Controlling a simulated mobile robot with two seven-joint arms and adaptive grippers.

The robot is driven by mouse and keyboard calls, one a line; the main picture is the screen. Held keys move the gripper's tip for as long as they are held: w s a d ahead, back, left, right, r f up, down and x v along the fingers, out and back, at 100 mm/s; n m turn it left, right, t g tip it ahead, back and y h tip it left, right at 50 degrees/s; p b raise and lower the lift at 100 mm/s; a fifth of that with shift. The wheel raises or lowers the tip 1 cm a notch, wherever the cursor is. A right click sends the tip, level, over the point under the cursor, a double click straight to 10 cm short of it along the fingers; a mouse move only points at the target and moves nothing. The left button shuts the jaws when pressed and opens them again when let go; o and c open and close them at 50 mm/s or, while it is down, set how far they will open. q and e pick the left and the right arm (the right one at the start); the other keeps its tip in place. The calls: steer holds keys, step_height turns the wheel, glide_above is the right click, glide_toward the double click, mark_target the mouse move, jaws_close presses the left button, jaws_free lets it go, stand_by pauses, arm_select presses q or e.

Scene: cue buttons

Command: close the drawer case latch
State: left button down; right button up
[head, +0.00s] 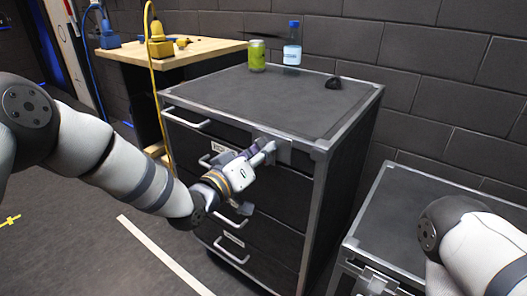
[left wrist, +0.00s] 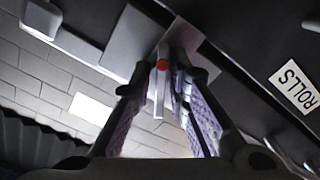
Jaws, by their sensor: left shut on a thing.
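The dark drawer case (head: 335,190) with grey metal edges stands in the middle of the head view. Its latch (head: 282,146) is a grey plate and lever at the top right of the front. My left gripper (head: 262,154) reaches it from the left. In the left wrist view the fingers (left wrist: 165,78) are shut on a thin pale latch lever (left wrist: 157,95) with a red dot near its end. The fingertips partly hide the latch, so I cannot tell its exact angle. My right gripper is not in view; only the right arm shows.
A green can (head: 257,56), a blue-capped bottle (head: 292,45) and a small dark object (head: 333,82) stand on the case top. A second grey-edged case (head: 400,215) is at right. A wooden workbench (head: 170,55) with tools is at back left. Open floor lies at front left.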

arm_select(q)
steer(key=n+b, duration=0.1)
steer(key=n, duration=0.4)
steer(key=shift+a+f+n, duration=0.1)
steer(key=shift+f+n, duration=0.05)
steer(key=shift+n, duration=0.15)
steer(key=n+b, duration=0.1)
steer(key=n, duration=0.3)
steer(key=shift+n+b, duration=0.35)
steer(key=shift+n, duration=0.05)
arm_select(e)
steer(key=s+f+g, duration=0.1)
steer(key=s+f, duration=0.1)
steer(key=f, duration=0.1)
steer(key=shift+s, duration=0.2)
arm_select(q)
steer(key=shift+n, duration=0.4)
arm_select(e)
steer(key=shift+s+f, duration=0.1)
arm_select(q)
steer(key=c, duration=1.8)
jaws_free()
steer(key=shift+o, duration=0.2)
steer(key=v, duration=1.2)
